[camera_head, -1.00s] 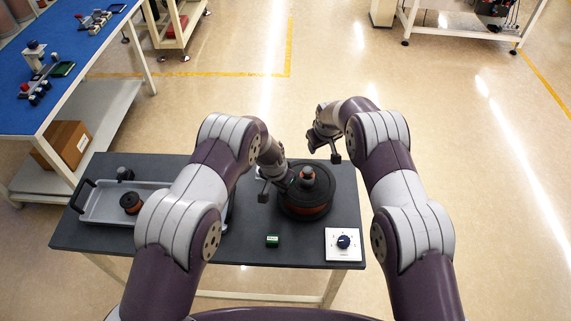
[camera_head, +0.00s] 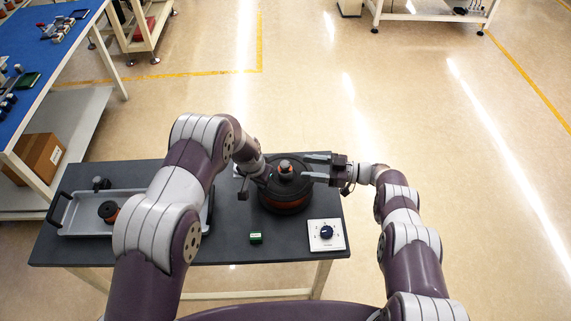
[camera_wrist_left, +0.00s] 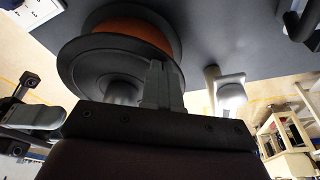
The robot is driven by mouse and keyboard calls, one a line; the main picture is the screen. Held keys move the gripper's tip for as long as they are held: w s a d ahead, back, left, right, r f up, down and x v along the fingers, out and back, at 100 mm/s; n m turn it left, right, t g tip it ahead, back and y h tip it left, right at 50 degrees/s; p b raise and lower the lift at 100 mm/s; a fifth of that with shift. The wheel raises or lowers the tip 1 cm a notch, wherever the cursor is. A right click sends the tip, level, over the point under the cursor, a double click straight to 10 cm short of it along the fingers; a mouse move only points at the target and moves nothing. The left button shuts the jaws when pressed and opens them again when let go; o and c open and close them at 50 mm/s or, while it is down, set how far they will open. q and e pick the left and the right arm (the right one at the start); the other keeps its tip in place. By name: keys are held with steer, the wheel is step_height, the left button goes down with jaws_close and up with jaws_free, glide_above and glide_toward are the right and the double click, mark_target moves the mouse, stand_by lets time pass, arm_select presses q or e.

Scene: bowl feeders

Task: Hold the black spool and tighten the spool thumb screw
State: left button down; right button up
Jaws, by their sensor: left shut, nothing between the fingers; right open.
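The black spool (camera_head: 285,200) stands on the dark table near its right back part, with an orange-brown winding between its flanges. The spool thumb screw (camera_head: 285,164), grey over an orange-red part, sits on top at its middle. In the left wrist view the spool (camera_wrist_left: 90,60) fills the upper left. My left gripper (camera_head: 266,180) is at the spool's left edge, partly hidden by its own wrist. It is shut and empty; its fingers show in the left wrist view (camera_wrist_left: 162,85) beside the spool. My right gripper (camera_head: 309,168) is open, its fingers pointing left just right of the screw.
A grey tray (camera_head: 75,222) with a small spool (camera_head: 108,211) lies at the table's left. A green block (camera_head: 256,238) and a white dial plate (camera_head: 326,235) lie near the front edge. A blue-topped bench (camera_head: 40,65) stands at the far left.

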mark_target(285, 164)
steer(key=a, duration=0.2)
steer(key=w+a, duration=0.1)
steer(key=a, duration=0.5)
steer(key=shift+w, duration=0.3)
steer(key=c, duration=1)
